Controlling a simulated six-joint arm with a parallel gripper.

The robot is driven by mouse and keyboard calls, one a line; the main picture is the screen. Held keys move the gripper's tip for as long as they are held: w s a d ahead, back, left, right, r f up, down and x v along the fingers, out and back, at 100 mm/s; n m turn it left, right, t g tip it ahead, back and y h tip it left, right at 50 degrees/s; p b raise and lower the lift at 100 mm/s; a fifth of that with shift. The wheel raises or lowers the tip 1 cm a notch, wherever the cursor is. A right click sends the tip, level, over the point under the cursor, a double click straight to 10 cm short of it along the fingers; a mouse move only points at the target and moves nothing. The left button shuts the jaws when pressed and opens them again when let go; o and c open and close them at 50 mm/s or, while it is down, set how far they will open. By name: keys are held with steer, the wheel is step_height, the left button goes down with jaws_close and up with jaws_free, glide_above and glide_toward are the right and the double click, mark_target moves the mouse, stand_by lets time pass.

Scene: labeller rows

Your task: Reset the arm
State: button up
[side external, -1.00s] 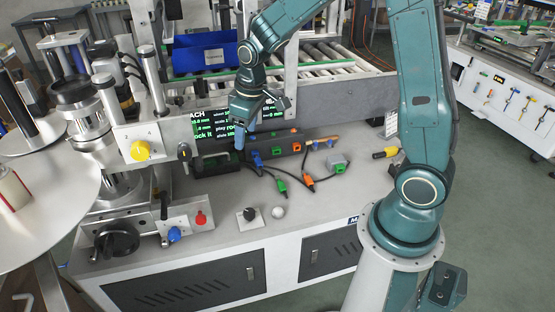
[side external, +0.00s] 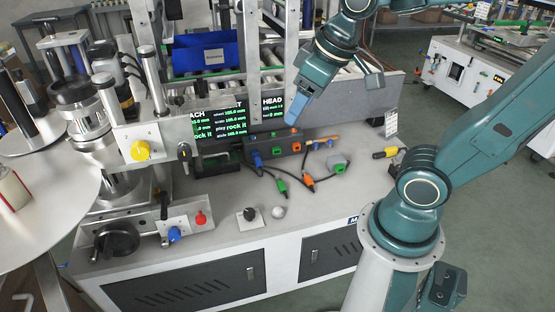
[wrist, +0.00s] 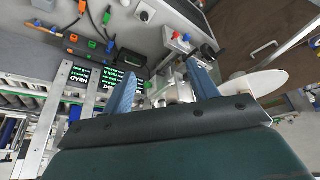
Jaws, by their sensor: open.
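My gripper (side external: 297,108) hangs in the air in front of the conveyor side, to the right of the display screen (side external: 220,124), with its blue fingers pointing down and left. It looks empty. In the wrist view my gripper (wrist: 162,88) shows two blue fingers spread apart with nothing held between them. My teal arm bends at the elbow on the right of the side view, and its upper part runs out of the top of the picture.
A dark connector box (side external: 275,147) with coloured plugs and cables sits on the grey bench (side external: 330,205) below my gripper. A blue bin (side external: 206,54) stands on the roller conveyor. Knobs and a labelling machine crowd the left. The bench front is mostly clear.

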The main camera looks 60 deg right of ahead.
steer(key=shift+t, duration=0.4)
steer(key=s, duration=0.6)
steer(key=shift+a+r, duration=0.35)
